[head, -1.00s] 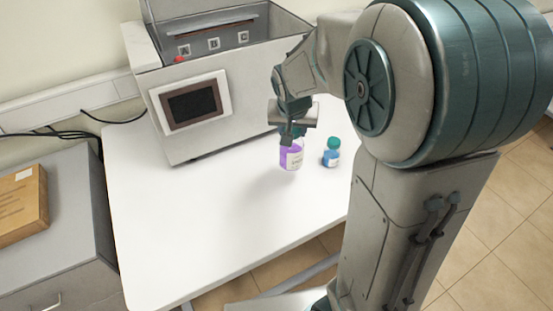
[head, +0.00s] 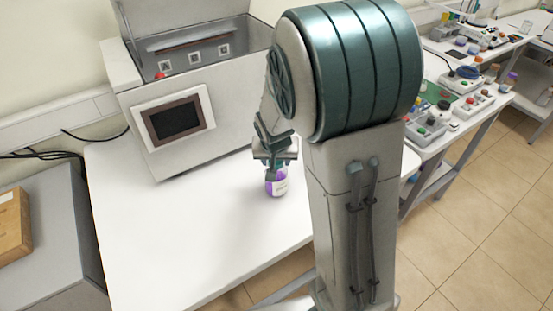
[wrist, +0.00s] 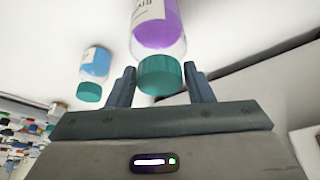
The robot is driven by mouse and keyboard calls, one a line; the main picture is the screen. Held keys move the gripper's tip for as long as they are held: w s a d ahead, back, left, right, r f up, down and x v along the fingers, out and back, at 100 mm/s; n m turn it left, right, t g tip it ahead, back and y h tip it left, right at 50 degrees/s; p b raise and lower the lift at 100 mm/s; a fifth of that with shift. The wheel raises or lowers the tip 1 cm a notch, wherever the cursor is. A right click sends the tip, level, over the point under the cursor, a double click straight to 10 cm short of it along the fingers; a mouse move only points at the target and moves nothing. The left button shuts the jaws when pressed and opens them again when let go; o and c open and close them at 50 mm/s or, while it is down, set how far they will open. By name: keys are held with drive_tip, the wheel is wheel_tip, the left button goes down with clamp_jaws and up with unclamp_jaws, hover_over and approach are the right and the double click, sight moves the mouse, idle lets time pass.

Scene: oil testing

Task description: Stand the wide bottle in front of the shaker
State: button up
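The wide bottle (head: 276,184), with purple contents, a pale label and a teal cap, is upright below my gripper (head: 275,150) in the head view. In the wrist view its teal cap (wrist: 160,75) sits between the two fingers of my gripper (wrist: 161,80), which appear to touch it on both sides. The head view does not clearly show whether its base touches the white table. The grey boxy machine (head: 205,127) with a dark screen and raised lid, apparently the shaker, stands behind and left of the bottle.
The white table (head: 150,240) is clear in front of the machine and left of the bottle. A smaller blue bottle (wrist: 95,63) shows in the wrist view. A grey cabinet (head: 45,225) with a brown box (head: 12,228) stands at left. Cluttered tables (head: 460,110) stand at far right.

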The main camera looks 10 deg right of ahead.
drive_tip(key=shift+o, duration=0.9)
drive_tip(key=shift+r, duration=0.25)
drive_tip(key=b+v, duration=0.2)
drive_tip(key=v, duration=1)
drive_tip(key=s+d+n+y, duration=0.1)
drive_tip(key=s+n, duration=0.2)
drive_tip(key=s, duration=1.3)
drive_tip(key=shift+s+d+r+g, duration=0.2)
drive_tip(key=shift+s+g, duration=0.1)
drive_tip(key=shift+s, duration=0.1)
